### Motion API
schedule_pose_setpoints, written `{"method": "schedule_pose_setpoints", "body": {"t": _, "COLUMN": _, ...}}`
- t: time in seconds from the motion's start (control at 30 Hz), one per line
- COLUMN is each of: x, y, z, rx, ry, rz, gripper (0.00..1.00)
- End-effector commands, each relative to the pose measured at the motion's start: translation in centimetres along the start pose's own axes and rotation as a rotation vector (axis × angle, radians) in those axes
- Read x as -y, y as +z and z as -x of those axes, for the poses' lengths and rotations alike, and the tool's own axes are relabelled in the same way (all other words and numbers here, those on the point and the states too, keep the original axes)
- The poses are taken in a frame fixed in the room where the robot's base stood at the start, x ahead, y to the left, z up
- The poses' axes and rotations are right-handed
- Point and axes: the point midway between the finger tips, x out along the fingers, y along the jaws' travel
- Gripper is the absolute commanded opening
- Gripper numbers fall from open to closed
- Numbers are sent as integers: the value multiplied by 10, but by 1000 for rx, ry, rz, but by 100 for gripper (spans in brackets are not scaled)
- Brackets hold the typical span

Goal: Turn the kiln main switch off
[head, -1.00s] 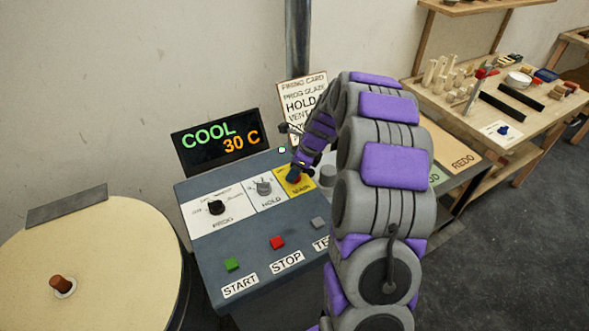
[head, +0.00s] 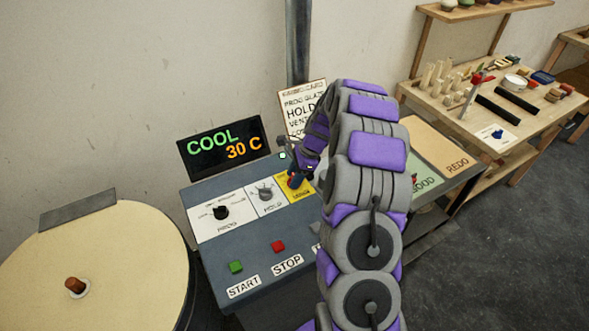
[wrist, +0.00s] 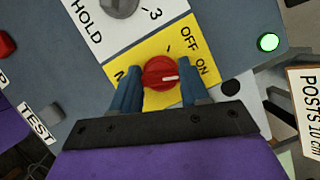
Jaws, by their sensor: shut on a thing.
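The kiln main switch is a red round knob (wrist: 159,73) with a white pointer line, on a yellow plate (wrist: 178,44) marked OFF and ON. In the wrist view the pointer points right, close to the ON mark. My gripper (wrist: 160,88) is shut on the knob, one blue finger on each side of it. In the head view my gripper (head: 296,180) is down at the yellow plate (head: 283,188), and the fingers hide most of the knob.
The display (head: 224,147) reads COOL 30 C. A HOLD knob (head: 265,193), a PROG dial (head: 221,212), a green START button (head: 235,267) and a red STOP button (head: 278,246) are close by. A green lamp (wrist: 268,42) is lit. A round kiln lid (head: 120,260) is at left.

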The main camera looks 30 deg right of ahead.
Motion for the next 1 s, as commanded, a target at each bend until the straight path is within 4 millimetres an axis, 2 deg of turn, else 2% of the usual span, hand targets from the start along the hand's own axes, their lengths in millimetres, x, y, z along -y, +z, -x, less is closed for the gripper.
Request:
{"method": "schedule_pose_setpoints", "body": {"t": 0.13, "x": 4, "y": 1, "z": 4, "rx": -3, "ry": 44, "rz": 128, "gripper": 14}}
{"method": "schedule_pose_setpoints", "body": {"t": 1.0, "x": 6, "y": 3, "z": 0, "rx": -5, "ry": 346, "rz": 857, "gripper": 14}}
